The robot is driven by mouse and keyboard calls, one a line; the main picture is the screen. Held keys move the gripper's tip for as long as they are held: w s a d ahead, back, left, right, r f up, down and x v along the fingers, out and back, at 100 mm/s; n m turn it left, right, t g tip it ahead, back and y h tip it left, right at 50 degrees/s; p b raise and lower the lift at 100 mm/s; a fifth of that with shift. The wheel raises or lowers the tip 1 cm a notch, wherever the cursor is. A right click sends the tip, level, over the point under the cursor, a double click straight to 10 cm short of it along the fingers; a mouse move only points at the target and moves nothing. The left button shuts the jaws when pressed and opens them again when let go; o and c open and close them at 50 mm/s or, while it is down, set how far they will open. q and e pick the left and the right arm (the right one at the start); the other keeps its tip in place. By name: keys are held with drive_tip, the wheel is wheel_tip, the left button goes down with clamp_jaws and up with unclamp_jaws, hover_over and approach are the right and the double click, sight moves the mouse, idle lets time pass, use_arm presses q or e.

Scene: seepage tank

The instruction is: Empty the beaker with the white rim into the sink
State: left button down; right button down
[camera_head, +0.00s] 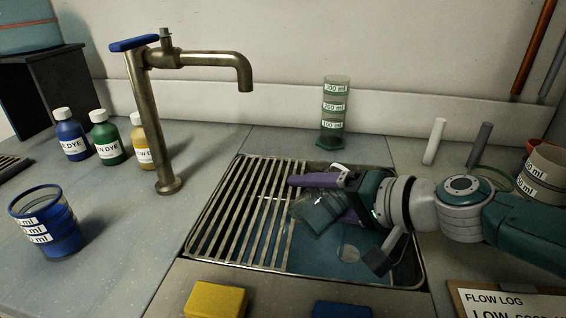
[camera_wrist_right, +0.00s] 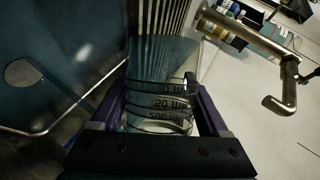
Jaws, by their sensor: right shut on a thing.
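My right gripper (camera_head: 326,200) comes in from the right over the sink (camera_head: 421,272), its purple fingers shut on a clear beaker (camera_head: 318,213). The beaker is tipped well over, its mouth toward the left, above the slatted side of the sink. In the right wrist view the beaker (camera_wrist_right: 158,103) sits between the fingers, with dark marking rings and volume figures. Its rim colour is not clear in either view, and I cannot tell how much liquid is in it. My left gripper is not in view.
A brass faucet (camera_head: 153,130) stands left of the sink. A blue beaker (camera_head: 48,225) and dye bottles (camera_head: 106,140) are on the left counter. A green-based cylinder (camera_head: 333,115) stands behind the sink. Another beaker (camera_head: 541,175) is at the right edge. Yellow (camera_head: 216,300) and blue blocks lie in front.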

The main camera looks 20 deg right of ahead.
drive_tip(key=shift+f+m+y, duration=0.2)
drive_tip(key=shift+m+y, duration=0.2)
idle(0.9)
drive_tip(key=shift+w+d+f+m+y, duration=0.15)
drive_tip(key=shift+d+f+m+y, duration=0.2)
drive_tip(key=shift+d+m, duration=0.25)
idle(1.0)
drive_tip(key=shift+d+r+m+y, duration=0.1)
drive_tip(key=shift+r+m+y, duration=0.35)
drive_tip(key=shift+m+y, duration=0.1)
idle(0.9)
drive_tip(key=shift+f, duration=0.1)
idle(1.4)
drive_tip(key=shift+a+f+n+h, duration=0.2)
drive_tip(key=shift+f+n+h, duration=0.15)
drive_tip(key=shift+n+h, duration=0.25)
